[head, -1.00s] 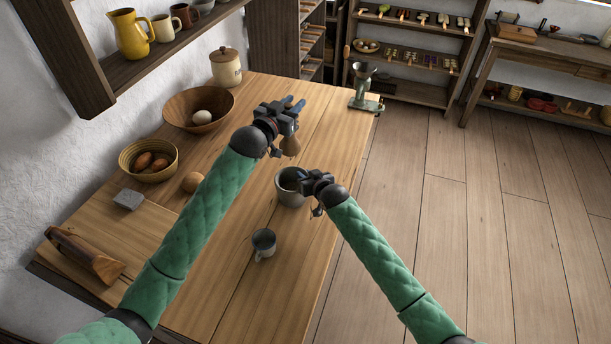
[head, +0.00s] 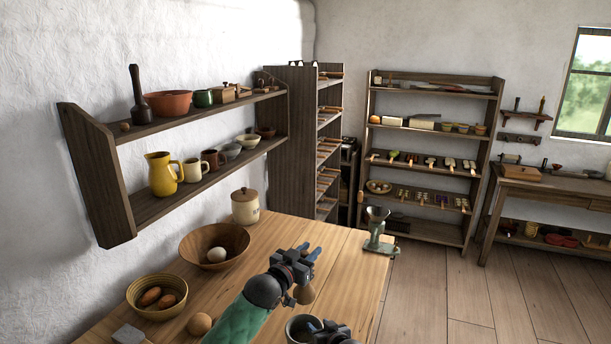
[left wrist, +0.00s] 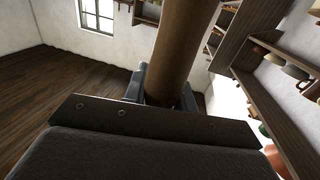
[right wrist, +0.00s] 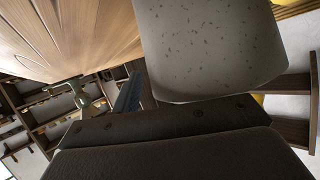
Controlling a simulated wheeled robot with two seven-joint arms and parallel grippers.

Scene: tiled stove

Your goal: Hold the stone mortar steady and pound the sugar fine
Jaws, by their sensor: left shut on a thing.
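The grey stone mortar (head: 301,324) stands on the wooden table, cut off by the bottom edge of the head view. Its speckled wall (right wrist: 205,45) fills much of the right wrist view. My left gripper (head: 308,258) is shut on a brown wooden pestle (left wrist: 175,45). The pestle's rounded end (head: 304,294) shows below the gripper, above the mortar. My right gripper (head: 332,334) is at the mortar's right side. One bluish finger (right wrist: 128,95) shows beside the wall; the other is hidden, so its grip is unclear. No sugar can be made out.
A wooden bowl with an egg (head: 188,250), a basket (head: 135,291), a round ball (head: 199,324), a grey block (head: 128,334) and a lidded jar (head: 245,206) stand left on the table. A metal grinder (head: 376,232) is at the far corner. A wall shelf (head: 150,207) hangs at left.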

